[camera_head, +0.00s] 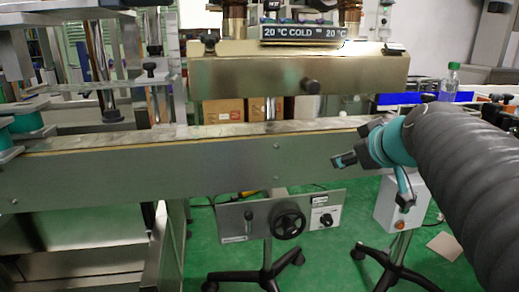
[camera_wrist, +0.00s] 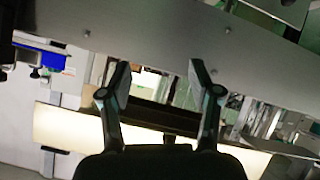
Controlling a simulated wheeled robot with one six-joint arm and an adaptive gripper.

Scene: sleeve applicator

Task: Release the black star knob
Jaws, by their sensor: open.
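A black knob (camera_head: 312,87) sticks out from the front of the brass-coloured housing below the temperature display; I cannot tell if it is the star knob meant. Other small black knobs show on the left, one on a bracket (camera_head: 150,69) and one on the conveyor (camera_head: 111,115). My gripper (camera_head: 342,160) is in front of the conveyor's side, below and right of the housing knob and apart from it. In the wrist view my gripper (camera_wrist: 158,70) has its fingers spread, with no knob clearly held between them.
The steel conveyor side (camera_head: 140,170) runs across the head view. A clear bottle (camera_head: 449,84) stands at right. Green floor shows underneath.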

